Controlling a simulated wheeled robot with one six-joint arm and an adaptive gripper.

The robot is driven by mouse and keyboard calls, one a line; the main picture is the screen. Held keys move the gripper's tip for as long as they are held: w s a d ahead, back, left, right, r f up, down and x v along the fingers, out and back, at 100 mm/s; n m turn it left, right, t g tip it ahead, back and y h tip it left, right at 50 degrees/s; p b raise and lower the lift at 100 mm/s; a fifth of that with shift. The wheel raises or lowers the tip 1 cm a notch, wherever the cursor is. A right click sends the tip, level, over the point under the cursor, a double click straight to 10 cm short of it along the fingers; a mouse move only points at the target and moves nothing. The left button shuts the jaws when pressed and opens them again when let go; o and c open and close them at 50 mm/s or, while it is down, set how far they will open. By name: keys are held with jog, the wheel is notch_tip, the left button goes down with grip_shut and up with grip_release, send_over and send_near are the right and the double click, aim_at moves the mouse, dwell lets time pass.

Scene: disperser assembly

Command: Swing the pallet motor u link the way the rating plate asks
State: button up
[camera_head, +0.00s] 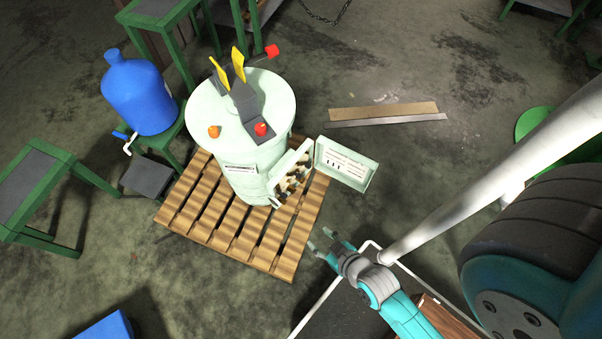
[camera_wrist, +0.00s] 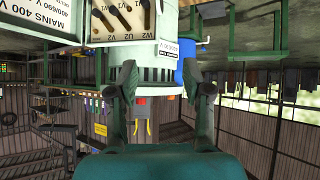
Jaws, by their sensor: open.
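The pale green motor drum (camera_head: 241,115) stands on a wooden pallet (camera_head: 215,226). Its terminal box (camera_head: 290,176) is open on the side facing me. In the wrist view, the terminal block (camera_wrist: 124,35) shows several dark slanted links (camera_wrist: 122,17) near the top edge, partly cut off. Labels with U2, V2 and W2 are near them.
The box door (camera_head: 346,164) swings out to the right. A blue bottle (camera_head: 141,94) stands on a green stand behind left. Flat bars (camera_head: 385,114) lie on the floor at the right. A white pole (camera_head: 490,180) crosses the right side.

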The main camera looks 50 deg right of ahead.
jog(key=w+d+f+g, duration=0.2)
jog(key=w+d+f, duration=0.2)
jog(key=w+f, duration=0.25)
jog(key=n+g+y, duration=0.2)
jog(key=g+y, duration=0.2)
jog(key=y, duration=0.1)
send_near(301, 175)
jog(key=shift+m, duration=0.3)
jog(key=x, duration=0.9)
jog(key=shift+w+a+f, duration=0.1)
jog(key=shift+w+f, duration=0.05)
jog(key=shift+w, duration=0.1)
grip_shut()
